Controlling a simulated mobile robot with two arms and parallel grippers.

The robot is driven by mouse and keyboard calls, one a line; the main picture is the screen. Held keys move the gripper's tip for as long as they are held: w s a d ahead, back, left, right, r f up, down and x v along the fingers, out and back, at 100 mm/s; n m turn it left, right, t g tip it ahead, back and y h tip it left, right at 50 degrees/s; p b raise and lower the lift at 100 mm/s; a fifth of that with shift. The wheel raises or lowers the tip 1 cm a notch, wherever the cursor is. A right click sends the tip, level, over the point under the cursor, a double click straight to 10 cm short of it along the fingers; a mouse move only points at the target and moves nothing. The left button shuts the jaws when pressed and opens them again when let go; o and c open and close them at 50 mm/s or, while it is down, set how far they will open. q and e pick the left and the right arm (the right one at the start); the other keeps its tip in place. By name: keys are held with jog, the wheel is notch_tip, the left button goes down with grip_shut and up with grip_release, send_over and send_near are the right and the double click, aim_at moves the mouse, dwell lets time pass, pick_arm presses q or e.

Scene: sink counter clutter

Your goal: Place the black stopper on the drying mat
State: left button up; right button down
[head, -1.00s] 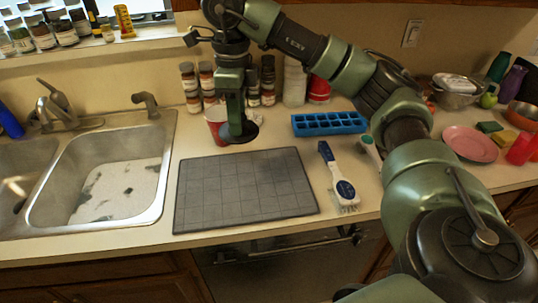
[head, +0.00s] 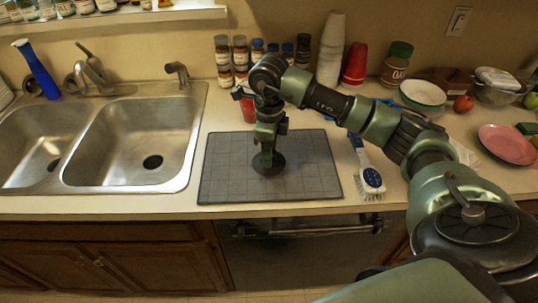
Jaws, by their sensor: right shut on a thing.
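The black stopper (head: 278,168) is a flat dark disc at the fingertips of my right gripper (head: 267,156). The gripper points down and is shut on it. The stopper is over the middle of the grey gridded drying mat (head: 225,178), touching it or just above it; I cannot tell which. The gripper hides part of the stopper's top. My left gripper is not in view.
The double sink (head: 140,140) is left of the mat. A white-and-blue scrub brush (head: 370,178) lies right of it. Behind stand a partly hidden red cup (head: 246,106), spice jars (head: 240,58) and stacked cups (head: 330,50). A pink plate (head: 507,144) is at right.

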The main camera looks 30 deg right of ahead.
jog(key=shift+f, duration=0.85)
jog(key=shift+f, duration=0.2)
jog(key=c, duration=1)
grip_release()
jog(key=shift+c, duration=0.2)
jog(key=shift+r, duration=0.15)
notch_tip(320, 180, up, 11)
jog(key=shift+r+b, duration=0.15)
jog(key=shift+b, duration=1.05)
jog(key=shift+r, duration=0.4)
